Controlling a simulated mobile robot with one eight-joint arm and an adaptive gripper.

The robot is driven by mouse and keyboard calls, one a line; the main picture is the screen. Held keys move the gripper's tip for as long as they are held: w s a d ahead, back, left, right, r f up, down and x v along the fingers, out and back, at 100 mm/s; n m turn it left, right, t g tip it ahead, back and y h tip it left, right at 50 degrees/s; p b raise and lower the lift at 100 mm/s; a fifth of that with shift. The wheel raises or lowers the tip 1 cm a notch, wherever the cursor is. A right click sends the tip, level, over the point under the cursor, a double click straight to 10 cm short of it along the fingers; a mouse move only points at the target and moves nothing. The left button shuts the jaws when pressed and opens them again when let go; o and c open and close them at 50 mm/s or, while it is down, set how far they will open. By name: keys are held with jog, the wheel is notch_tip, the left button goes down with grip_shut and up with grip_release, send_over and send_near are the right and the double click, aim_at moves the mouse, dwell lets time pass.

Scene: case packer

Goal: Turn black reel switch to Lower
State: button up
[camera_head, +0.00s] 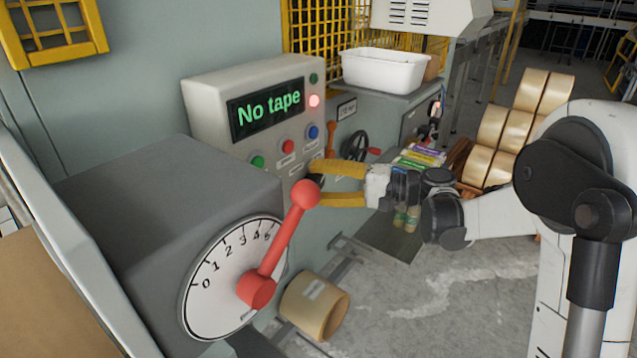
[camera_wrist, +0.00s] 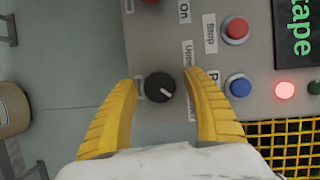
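The black reel switch (camera_wrist: 160,87) is a round knob on the grey control panel (camera_wrist: 265,60). Its white mark points toward the lower right in the wrist view. A label reading "Upper" (camera_wrist: 188,53) is beside it, and other nearby labels are partly covered by a finger. My gripper (camera_wrist: 160,80) is open, with one yellow finger on each side of the knob; I cannot tell whether either touches it. In the head view my gripper (camera_head: 322,183) reaches the panel from the right, and the knob cannot be made out there.
A red ball-ended lever (camera_head: 284,240) on a numbered dial stands close in front of my fingers in the head view. Green (camera_head: 257,162), red (camera_head: 288,146) and blue (camera_head: 313,131) buttons are near my gripper. The display (camera_head: 266,108) reads "No tape". A red lamp (camera_head: 314,101) is lit.

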jog(key=v, duration=1.2)
jog(key=s+a+f+h, duration=0.3)
jog(key=s+h, duration=0.5)
jog(key=s, duration=0.2)
jog(key=s+d+f+n+t+h, duration=0.1)
jog(key=s+d+f+h, duration=0.1)
jog(key=s+d+h, duration=0.2)
jog(key=s+d+f+n+t+h, duration=0.1)
jog(key=s+d+h, duration=0.3)
jog(key=s, duration=0.5)
jog(key=shift+s+d+f+n+t, duration=0.3)
jog(key=shift+d+f+n, duration=0.1)
jog(key=shift+d+f, duration=0.4)
jog(key=shift+a+f, duration=0.1)
jog(key=shift+a, duration=0.05)
